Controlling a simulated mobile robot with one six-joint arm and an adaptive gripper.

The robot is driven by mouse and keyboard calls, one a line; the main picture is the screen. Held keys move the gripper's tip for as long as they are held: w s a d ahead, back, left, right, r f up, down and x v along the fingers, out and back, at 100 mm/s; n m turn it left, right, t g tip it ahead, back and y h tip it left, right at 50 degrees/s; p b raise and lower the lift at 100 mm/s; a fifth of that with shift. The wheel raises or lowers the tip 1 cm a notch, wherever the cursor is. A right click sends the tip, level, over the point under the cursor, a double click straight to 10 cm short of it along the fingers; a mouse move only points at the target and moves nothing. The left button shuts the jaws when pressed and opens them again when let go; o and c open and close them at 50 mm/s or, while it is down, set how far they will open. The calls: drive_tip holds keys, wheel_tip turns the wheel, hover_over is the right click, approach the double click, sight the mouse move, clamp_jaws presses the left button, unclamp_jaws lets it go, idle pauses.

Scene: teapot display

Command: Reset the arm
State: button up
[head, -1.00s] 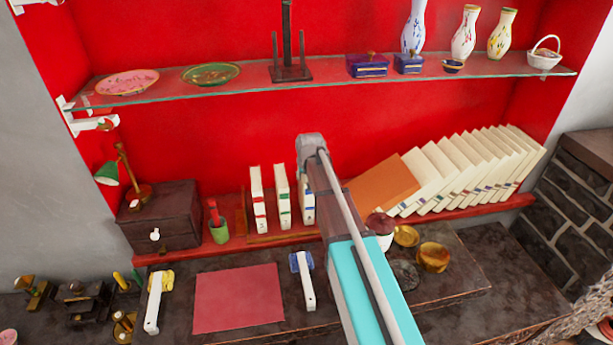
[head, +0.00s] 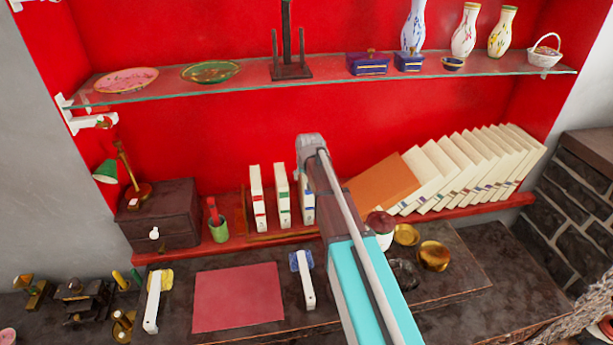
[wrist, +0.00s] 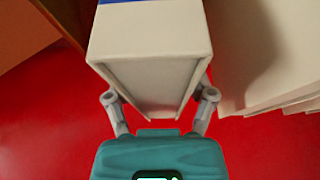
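My arm (head: 340,220) reaches up from the lower right toward the lower red shelf. My gripper (wrist: 158,100) is hidden behind the arm in the head view. In the wrist view its two fingers stand apart, one on each side of a white book (wrist: 150,45) with a blue band. The fingertips are hidden by the book, so I cannot tell whether they press on it. The same white book (head: 307,208) shows partly beside my arm, upright, at the right of two other upright white books (head: 257,198).
A leaning row of white books (head: 470,165) and an orange book (head: 380,188) stand to the right. A glass shelf (head: 330,82) with vases and boxes hangs above. A green cup (head: 219,231) stands left. Below are a red mat (head: 238,297) and gold bowls (head: 432,256).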

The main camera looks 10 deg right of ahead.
drive_tip(key=shift+o, duration=0.2)
idle(0.3)
drive_tip(key=s+f+g, duration=0.1)
drive_tip(key=s+g, duration=0.3)
drive_tip(key=s, duration=2.6)
drive_tip(key=shift+s+d+f+g, duration=0.15)
drive_tip(key=shift+d+f+g, duration=0.05)
drive_tip(key=shift+g, duration=0.1)
wheel_tip(320, 180, up, 6)
drive_tip(key=p, duration=0.6)
drive_tip(key=shift+r, duration=0.25)
